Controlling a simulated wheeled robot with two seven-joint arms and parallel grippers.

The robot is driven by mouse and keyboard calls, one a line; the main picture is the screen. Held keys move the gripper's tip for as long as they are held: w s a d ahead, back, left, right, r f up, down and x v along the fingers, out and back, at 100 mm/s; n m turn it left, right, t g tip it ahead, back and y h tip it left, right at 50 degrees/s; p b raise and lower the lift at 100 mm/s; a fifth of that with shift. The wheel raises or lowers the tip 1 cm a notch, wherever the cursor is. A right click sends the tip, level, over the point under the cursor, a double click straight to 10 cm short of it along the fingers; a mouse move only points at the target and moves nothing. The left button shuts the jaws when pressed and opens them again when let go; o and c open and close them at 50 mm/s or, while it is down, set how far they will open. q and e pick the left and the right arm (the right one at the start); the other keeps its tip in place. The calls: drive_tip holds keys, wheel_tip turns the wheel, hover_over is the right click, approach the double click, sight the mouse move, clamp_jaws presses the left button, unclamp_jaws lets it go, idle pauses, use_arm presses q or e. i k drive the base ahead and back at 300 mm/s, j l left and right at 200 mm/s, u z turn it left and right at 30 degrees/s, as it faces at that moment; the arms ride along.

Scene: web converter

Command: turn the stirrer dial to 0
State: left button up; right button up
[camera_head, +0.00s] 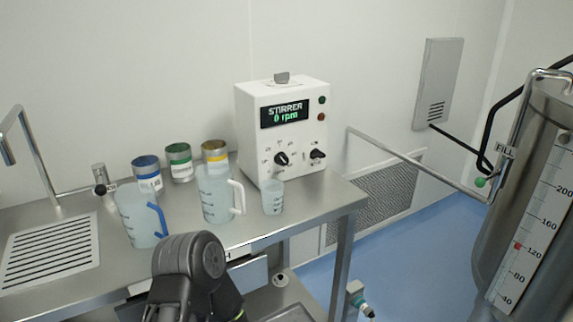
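The stirrer box (255,140) is white and stands at the back right of the steel bench. A dark link of my arm rises at the bottom centre, in front of the bench and apart from the stirrer. Neither gripper's fingers show.
A small beaker (273,197) stands close in front of the stirrer. A white-handled jug (214,194) and a blue-handled jug (139,216) stand left of it, with three cans behind. A steel tank (530,190) with pipes is at right. Blue floor (420,270) is open between.

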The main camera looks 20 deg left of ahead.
sight(281, 159)
drive_tip(key=i+l+u, duration=0.1)
drive_tip(key=u, duration=1.05)
drive_tip(key=l+u, duration=0.5)
drive_tip(key=l, duration=0.15)
drive_tip(key=k+l+u, duration=0.1)
drive_tip(key=l+u, duration=0.35)
drive_tip(key=l, duration=0.6)
drive_tip(key=k+l, duration=0.1)
drive_tip(key=l, duration=0.25)
drive_tip(key=u, duration=0.05)
